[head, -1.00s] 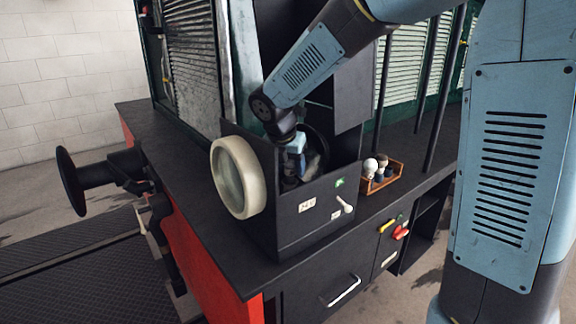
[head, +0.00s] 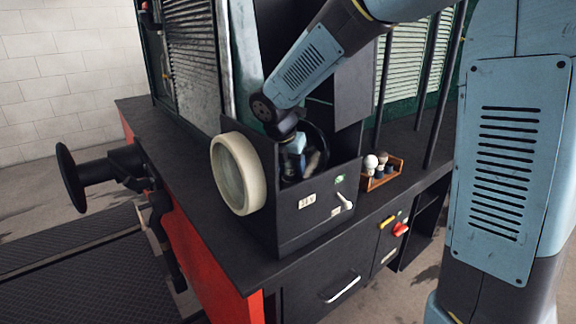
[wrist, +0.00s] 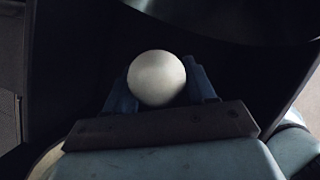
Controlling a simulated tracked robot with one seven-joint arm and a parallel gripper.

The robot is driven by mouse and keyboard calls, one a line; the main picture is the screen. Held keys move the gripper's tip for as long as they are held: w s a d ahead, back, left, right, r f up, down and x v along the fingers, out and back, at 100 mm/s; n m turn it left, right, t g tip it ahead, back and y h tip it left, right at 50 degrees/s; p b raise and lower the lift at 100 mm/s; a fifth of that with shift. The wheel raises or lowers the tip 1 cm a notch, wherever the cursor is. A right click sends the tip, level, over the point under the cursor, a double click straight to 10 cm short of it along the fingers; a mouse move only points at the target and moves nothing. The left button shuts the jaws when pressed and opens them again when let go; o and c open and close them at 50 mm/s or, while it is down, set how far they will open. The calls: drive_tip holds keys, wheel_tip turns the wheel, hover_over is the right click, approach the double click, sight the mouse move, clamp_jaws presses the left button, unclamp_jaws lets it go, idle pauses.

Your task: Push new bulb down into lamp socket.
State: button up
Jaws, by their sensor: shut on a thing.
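The bulb (wrist: 157,77) shows in the wrist view as a round white globe between the blue fingers. My gripper (wrist: 160,85) is shut on it. In the head view my gripper (head: 294,160) reaches down into the open-topped black lamp housing (head: 300,225), behind the round cream lens ring (head: 238,174). The bulb cannot be made out clearly in the head view. The lamp socket is hidden in the dark inside of the housing, so I cannot tell whether the bulb touches it.
A small wooden tray (head: 386,179) with several bulbs stands on the black deck right of the housing. The housing's front has a small lever (head: 345,202) and a green light (head: 340,179). The raised black lid (head: 347,110) stands close behind my wrist.

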drive_tip(key=shift+f, duration=0.65)
drive_tip(key=o, duration=1.4)
drive_tip(key=shift+r, duration=0.1)
drive_tip(key=shift+w+r, duration=0.1)
drive_tip(key=shift+r, duration=2.9)
